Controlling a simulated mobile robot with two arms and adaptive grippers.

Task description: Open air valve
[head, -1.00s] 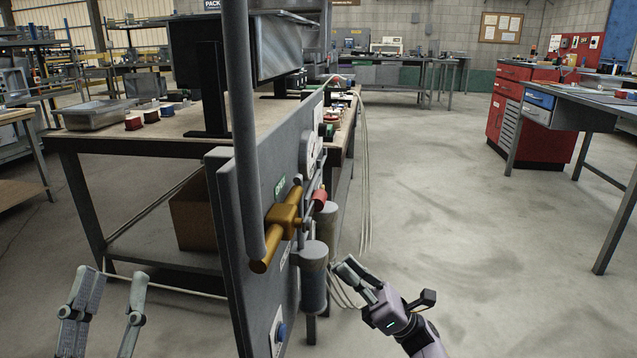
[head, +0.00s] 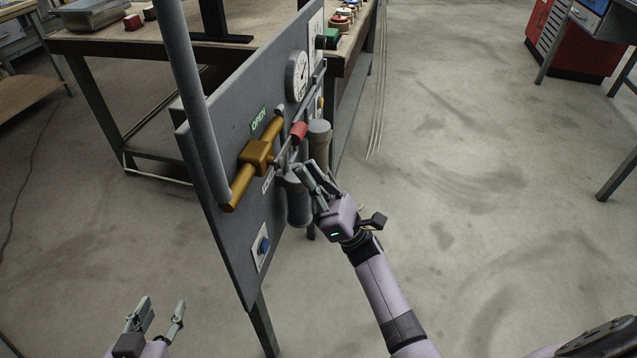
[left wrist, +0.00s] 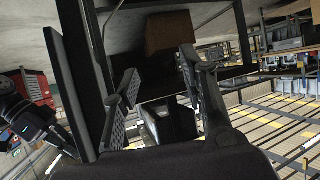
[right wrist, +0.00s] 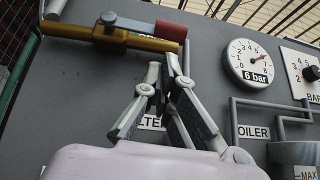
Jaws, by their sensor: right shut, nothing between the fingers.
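The air valve (head: 257,153) is a brass body on a brass pipe on the grey panel, with a green OPEN label (head: 258,118) beside it. Its grey lever ends in a red grip (head: 298,132). In the right wrist view, the red grip (right wrist: 171,30) and lever run roughly alongside the brass pipe. My right gripper (head: 303,171) is shut and empty, just below the red grip in the head view. Its fingertips (right wrist: 162,68) show under the brass pipe end; contact is not visible. My left gripper (head: 163,305) is open and empty, low and left of the panel.
The grey panel (head: 222,215) also carries a pressure gauge (right wrist: 250,62) reading about 6 bar, two cylindrical units and a blue button (head: 263,245). A thick grey pipe (head: 190,95) rises at its left. A workbench stands behind.

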